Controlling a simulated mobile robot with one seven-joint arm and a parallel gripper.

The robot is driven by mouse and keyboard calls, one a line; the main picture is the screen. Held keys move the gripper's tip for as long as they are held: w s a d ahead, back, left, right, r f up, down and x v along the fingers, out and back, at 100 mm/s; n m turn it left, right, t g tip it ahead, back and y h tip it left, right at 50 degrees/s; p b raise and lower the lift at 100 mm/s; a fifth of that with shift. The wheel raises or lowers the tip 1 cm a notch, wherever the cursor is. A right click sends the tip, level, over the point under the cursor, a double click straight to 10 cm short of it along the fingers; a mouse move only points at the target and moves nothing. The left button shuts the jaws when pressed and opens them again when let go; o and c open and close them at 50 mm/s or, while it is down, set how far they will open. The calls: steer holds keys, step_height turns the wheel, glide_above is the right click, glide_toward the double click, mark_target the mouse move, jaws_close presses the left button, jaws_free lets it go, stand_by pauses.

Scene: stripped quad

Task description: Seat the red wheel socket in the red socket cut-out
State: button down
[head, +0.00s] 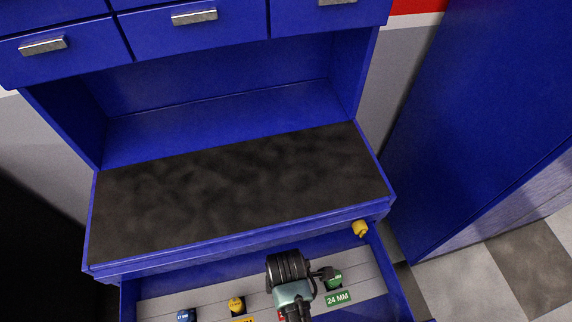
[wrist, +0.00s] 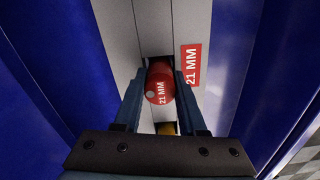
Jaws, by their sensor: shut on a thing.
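The red wheel socket (wrist: 160,84), marked 21 MM, is between the two fingers of my gripper (wrist: 160,78) in the wrist view. My gripper is shut on it. A dark edge of the red socket cut-out (wrist: 150,61) shows just beyond the socket, beside a red 21 MM label (wrist: 191,65). The socket covers most of the cut-out, and I cannot tell whether it is inside or just above it. In the head view my gripper is over the open drawer, and my arm hides nearly all of the red socket.
The blue drawer (head: 392,275) holds a grey insert (head: 210,297). Blue (head: 186,315), yellow (head: 236,304) and green (head: 334,281) sockets sit along it. Another yellow piece (head: 360,228) is at the drawer's back right corner. The dark worktop (head: 240,190) above is clear.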

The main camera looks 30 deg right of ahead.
steer(key=shift+f, duration=0.15)
steer(key=shift+c, duration=2.4)
jaws_free()
step_height(320, 180, up, 12)
steer(key=shift+p, duration=0.35)
